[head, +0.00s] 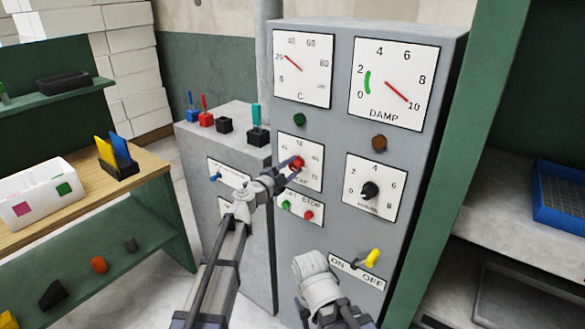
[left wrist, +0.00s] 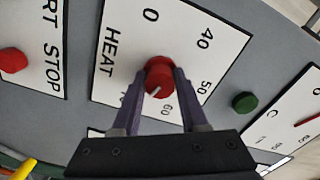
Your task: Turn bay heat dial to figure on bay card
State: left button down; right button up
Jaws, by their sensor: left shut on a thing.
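The heat dial (head: 298,162) is a red knob on a white plate on the grey cabinet's front. It also shows in the left wrist view (left wrist: 158,66), on the plate marked HEAT (left wrist: 118,50). My left gripper (head: 291,166) is shut on the knob, one purple finger on each side. The knob's pale pointer mark slants toward the plate's lower edge in the wrist view, near the 60. Figures 0, 40, 50 and 60 show; the fingers hide part of the scale. I cannot tell which thing is the bay card.
Above the dial are a C gauge (head: 302,68) and a DAMP gauge (head: 392,84). A black knob (head: 370,190), start and stop buttons (head: 308,214) and a yellow ON/OFF switch (head: 372,258) are close by. Levers (head: 257,125) stand on the lower cabinet. A bench (head: 60,208) is left.

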pick_arm(q)
jog(key=shift+s+m, duration=0.1)
jog(key=shift+m, duration=0.9)
jog(key=shift+c, duration=2.2)
grip_release()
jog(key=v, duration=0.7)
jog(key=shift+s+a, duration=0.25)
